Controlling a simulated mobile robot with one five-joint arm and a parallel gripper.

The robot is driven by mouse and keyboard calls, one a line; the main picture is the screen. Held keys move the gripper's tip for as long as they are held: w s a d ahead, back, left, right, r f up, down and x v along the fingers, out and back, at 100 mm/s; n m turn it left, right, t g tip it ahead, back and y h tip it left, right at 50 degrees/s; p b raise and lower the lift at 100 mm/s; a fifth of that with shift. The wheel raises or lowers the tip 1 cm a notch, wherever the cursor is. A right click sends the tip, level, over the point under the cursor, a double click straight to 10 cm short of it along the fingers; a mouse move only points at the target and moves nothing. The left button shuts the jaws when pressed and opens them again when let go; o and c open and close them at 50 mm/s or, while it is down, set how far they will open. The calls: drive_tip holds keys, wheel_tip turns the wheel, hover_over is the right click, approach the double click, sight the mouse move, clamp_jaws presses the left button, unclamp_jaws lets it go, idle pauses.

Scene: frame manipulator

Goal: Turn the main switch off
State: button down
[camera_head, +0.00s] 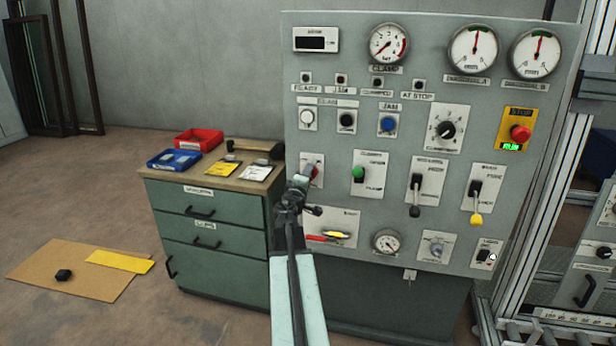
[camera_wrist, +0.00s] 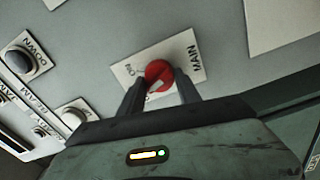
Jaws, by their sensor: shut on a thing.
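The main switch is a round red knob (camera_wrist: 158,74) on a white plate (camera_wrist: 190,46) lettered MAIN, with ON at one side. In the wrist view my gripper (camera_wrist: 158,84) has a finger on each side of the knob and is shut on it. A pale mark shows on the knob's face near its lower edge. In the head view my gripper (camera_head: 306,180) is at the left edge of the grey control panel (camera_head: 400,220), and only a bit of the red knob (camera_head: 314,171) shows beside it. The rest of the switch is hidden there by my gripper.
A green knob (camera_head: 358,174) and two levers, black-tipped (camera_head: 414,211) and yellow-tipped (camera_head: 477,219), stand right of my gripper. A red stop button (camera_head: 520,133) is at upper right. A green drawer cabinet (camera_head: 212,238) with trays and a hammer (camera_head: 262,149) stands at left.

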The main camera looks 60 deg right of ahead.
drive_tip(key=shift+a+f+n, duration=0.1)
drive_tip(key=shift+n, duration=0.9)
drive_tip(key=c, duration=0.8)
unclamp_jaws()
drive_tip(key=shift+c, duration=0.2)
drive_tip(key=v, duration=0.7)
drive_tip(key=shift+a, duration=0.3)
drive_tip(key=shift+s, duration=0.1)
